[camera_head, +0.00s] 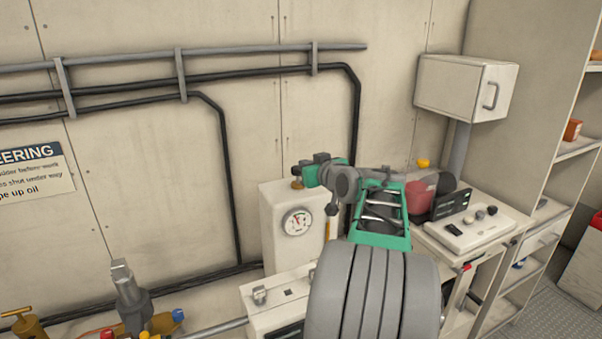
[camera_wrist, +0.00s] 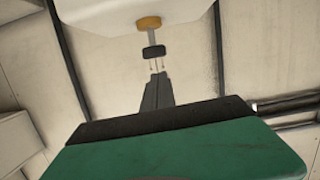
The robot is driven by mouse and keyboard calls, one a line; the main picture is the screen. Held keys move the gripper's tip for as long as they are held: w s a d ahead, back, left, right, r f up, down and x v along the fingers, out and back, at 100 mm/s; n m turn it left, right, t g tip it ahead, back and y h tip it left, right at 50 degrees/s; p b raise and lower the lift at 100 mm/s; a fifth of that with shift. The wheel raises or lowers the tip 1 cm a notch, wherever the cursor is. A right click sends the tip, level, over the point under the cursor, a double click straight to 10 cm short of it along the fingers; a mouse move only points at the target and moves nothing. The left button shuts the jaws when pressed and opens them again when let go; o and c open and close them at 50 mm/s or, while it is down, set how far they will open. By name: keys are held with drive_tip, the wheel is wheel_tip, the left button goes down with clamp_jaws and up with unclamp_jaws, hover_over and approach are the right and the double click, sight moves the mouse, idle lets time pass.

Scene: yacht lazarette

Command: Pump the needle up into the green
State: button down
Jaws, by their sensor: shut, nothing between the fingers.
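A white tank (camera_head: 281,245) stands against the wall in the head view, with a round gauge (camera_head: 298,222) on its front. The dial is pale with a red mark; the needle is too small to read surely. A brass collar (camera_head: 297,184) sits on the tank's top and also shows in the wrist view (camera_wrist: 149,23). There a thin rod runs from the collar to a dark knob (camera_wrist: 154,51). My gripper (camera_wrist: 157,74) is shut and empty, its tips pointing at the knob with a gap that I cannot judge. In the head view my arm partly hides the knob.
Black pipes (camera_head: 222,170) run along the wall behind. A white wall cabinet (camera_head: 465,88) hangs at the right above a bench (camera_head: 470,238) with small items. Brass and grey fittings (camera_head: 128,293) stand at the lower left. My arm hides the tank's right side.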

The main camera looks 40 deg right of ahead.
drive_tip(key=b+v, duration=0.1)
drive_tip(key=v, duration=0.4)
drive_tip(key=shift+s+a+r, duration=0.1)
drive_tip(key=shift+s+r, duration=0.05)
drive_tip(key=shift+s, duration=0.1)
idle(0.5)
